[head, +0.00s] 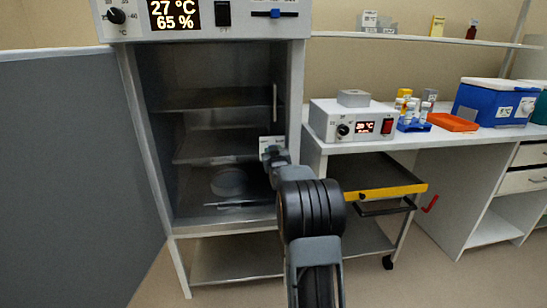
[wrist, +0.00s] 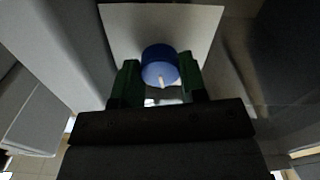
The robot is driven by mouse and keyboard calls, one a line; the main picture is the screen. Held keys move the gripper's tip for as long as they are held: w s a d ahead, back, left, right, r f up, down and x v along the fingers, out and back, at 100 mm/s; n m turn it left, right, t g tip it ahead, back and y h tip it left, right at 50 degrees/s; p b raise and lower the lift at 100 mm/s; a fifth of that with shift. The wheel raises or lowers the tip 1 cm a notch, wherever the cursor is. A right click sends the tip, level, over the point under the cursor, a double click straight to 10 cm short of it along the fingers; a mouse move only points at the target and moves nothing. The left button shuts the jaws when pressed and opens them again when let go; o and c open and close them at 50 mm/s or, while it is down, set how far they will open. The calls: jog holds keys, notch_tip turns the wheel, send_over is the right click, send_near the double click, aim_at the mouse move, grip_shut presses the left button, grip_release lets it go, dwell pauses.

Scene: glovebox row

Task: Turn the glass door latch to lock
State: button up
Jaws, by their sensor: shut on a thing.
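The glass door (head: 205,120) of the incubator looks closed, with shelves showing through it and a slim vertical handle (head: 275,103) on its right side. The latch is a round blue knob (wrist: 159,62) with a short white pointer mark, set on a pale square plate (wrist: 205,22). The mark points down in the wrist view, slightly to the right. In the head view only the top of the plate (head: 268,140) shows; my gripper (head: 271,152) hides the knob. In the wrist view my gripper (wrist: 159,70) is shut on the knob, one green finger on each side.
A grey panel (head: 75,170) stands close on the left. To the right, a bench (head: 460,138) carries a control box (head: 335,120), small bottles, an orange tray (head: 452,122) and a blue cooler (head: 490,102). A cart with a yellow-edged top (head: 385,192) stands beneath it.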

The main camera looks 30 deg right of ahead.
jog(key=m+b, duration=0.1)
jog(key=m, duration=1)
jog(key=shift+r, duration=0.1)
jog(key=shift+m, duration=0.3)
dwell(0.3)
jog(key=o, duration=0.9)
jog(key=p+v, duration=0.1)
jog(key=v, duration=1.2)
jog(key=shift+s+a, duration=0.15)
jog(key=shift+s, duration=0.25)
